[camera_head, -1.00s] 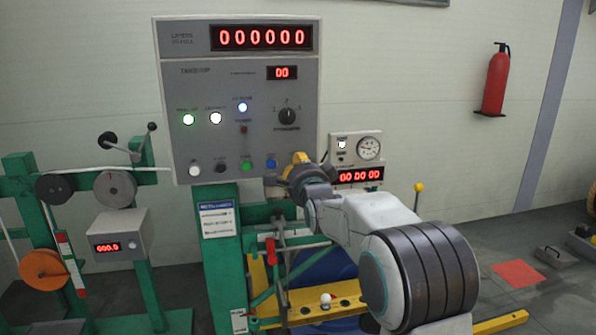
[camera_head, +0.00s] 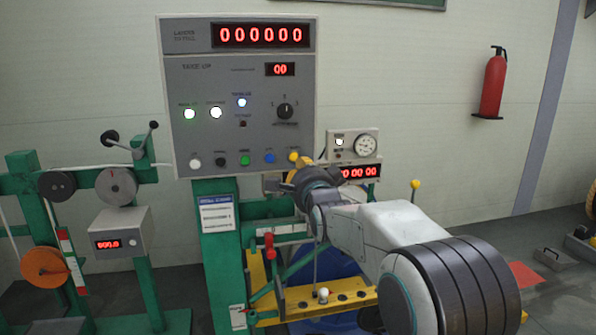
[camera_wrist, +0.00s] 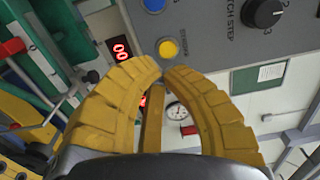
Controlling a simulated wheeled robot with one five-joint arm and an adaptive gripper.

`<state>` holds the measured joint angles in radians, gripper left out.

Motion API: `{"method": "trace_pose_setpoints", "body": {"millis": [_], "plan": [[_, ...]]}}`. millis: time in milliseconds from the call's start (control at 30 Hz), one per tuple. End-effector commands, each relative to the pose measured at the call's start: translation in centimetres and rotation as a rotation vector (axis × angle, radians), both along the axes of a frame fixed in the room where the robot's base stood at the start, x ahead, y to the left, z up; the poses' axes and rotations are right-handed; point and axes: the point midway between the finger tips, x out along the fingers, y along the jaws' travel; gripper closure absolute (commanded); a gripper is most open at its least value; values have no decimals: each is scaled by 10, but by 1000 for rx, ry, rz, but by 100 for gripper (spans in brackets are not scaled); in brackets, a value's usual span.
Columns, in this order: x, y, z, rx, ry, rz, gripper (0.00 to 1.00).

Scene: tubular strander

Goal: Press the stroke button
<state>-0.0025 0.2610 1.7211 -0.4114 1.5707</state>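The grey take-up panel (camera_head: 240,90) has a row of coloured buttons along its lower edge. The yellow button (camera_head: 294,157) is at the right end of that row, with small lettering beside it that is hard to read. It also shows in the wrist view (camera_wrist: 168,48), just beyond my fingertips. My gripper (camera_head: 296,174) is just below the yellow button in the head view. In the wrist view its yellow fingers (camera_wrist: 163,72) curve together with their tips almost meeting and nothing between the tips. I cannot tell the exact gap to the button.
A blue button (camera_head: 270,157) and a green button (camera_head: 245,160) sit left of the yellow one. The pitch step knob (camera_head: 285,110) is above. A small gauge box (camera_head: 355,146) stands to the right. Green frame parts (camera_head: 225,250) and a yellow beam (camera_head: 320,301) are below.

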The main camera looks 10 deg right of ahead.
Motion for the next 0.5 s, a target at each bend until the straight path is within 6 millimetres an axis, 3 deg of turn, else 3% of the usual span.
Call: {"method": "trace_pose_setpoints", "body": {"millis": [300, 500], "plan": [[-46, 0, 1, 0, -3, 0, 100], [-64, 0, 1, 0, -3, 0, 100]]}}
